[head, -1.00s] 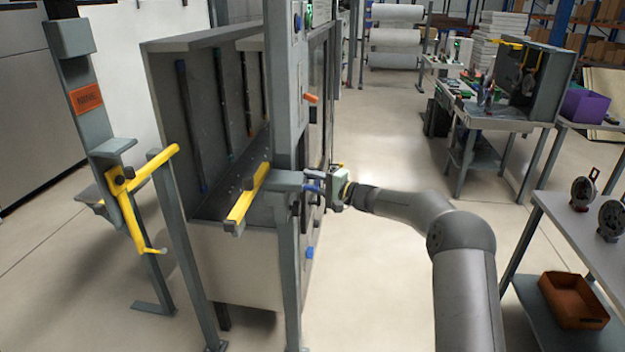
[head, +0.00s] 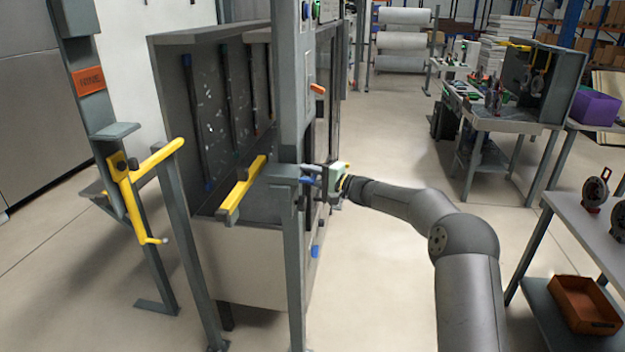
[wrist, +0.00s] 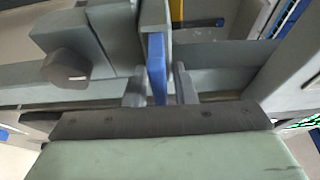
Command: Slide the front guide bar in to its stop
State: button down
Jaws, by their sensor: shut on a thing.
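The front guide bar is a yellow bar (head: 241,190) inside the grey booth's opening, just left of a grey bracket block (head: 284,172) on the front post. A blue handle (head: 309,180) sticks out on the right side of that block. My gripper (head: 318,180) reaches in from the right and is shut on the blue handle. In the wrist view, the blue handle (wrist: 157,68) stands between my two fingers (wrist: 159,88). A bit of yellow bar (wrist: 203,22) shows beyond the grey bracket there. The link between handle and bar is hidden by the block.
A second yellow bar (head: 158,158) sits on a post at the left, with a yellow crank (head: 140,215) beside it. The grey booth (head: 250,262) stands behind the front post. A shelf with an orange bin (head: 585,305) is at right. Floor between is clear.

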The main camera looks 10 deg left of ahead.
jog(key=c, duration=1.5)
grip_release()
jog(key=shift+r, duration=0.1)
jog(key=shift+d, duration=0.1)
jog(key=b+v, duration=0.5)
jog(key=v, duration=1.2)
jog(key=shift+s+d+b, duration=0.1)
jog(key=shift+b, duration=0.2)
